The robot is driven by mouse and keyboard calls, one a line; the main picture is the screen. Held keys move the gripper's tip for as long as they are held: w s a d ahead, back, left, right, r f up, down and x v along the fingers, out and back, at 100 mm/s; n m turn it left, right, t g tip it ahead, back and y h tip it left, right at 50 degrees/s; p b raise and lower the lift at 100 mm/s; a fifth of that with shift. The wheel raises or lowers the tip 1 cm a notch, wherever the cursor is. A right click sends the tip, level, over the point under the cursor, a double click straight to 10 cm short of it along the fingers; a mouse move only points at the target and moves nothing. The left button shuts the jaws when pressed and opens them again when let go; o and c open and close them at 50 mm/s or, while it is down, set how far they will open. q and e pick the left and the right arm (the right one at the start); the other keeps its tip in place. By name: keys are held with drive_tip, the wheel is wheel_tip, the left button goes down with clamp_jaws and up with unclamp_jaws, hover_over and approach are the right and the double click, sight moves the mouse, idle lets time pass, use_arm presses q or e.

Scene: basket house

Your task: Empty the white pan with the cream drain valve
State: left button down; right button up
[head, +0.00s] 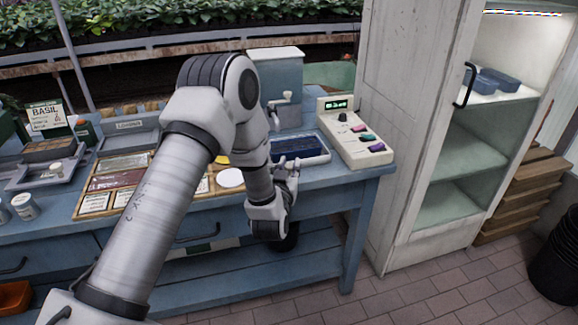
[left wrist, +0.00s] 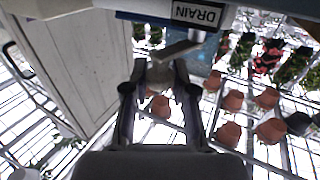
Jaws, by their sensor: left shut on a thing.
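The white pan (head: 314,159) sits at the front edge of the blue bench, with dark blue liquid showing inside; my left arm hides part of its left side. My left gripper (head: 289,178) is just below the pan's front edge. In the left wrist view, my left gripper (left wrist: 159,80) is shut on the pale drain valve (left wrist: 183,49), with a rounded grey-cream end between the fingertips. The valve's exact angle is hard to tell. My right gripper is not in view.
A cream control box (head: 352,135) with coloured buttons stands right of the pan. A blue-grey tank with a cream tap (head: 283,100) stands behind it. A wooden seed tray (head: 92,203) is at left. A white cabinet (head: 405,150) stands right; the floor in front is clear.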

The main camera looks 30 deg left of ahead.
use_arm(q)
drive_tip(key=m+h+p, duration=0.1)
drive_tip(key=h, duration=0.1)
drive_tip(key=s+m+t+h+p, duration=0.1)
drive_tip(key=a+m+h+p, duration=0.1)
drive_tip(key=h, duration=0.1)
drive_tip(key=shift+s+m+h, duration=0.15)
drive_tip(key=shift+m+h, duration=0.15)
drive_tip(key=c, duration=1)
unclamp_jaws()
drive_tip(key=shift+o, duration=0.2)
drive_tip(key=shift+s, duration=0.1)
drive_tip(key=s, duration=1.1)
drive_tip(key=shift+s+d, duration=0.4)
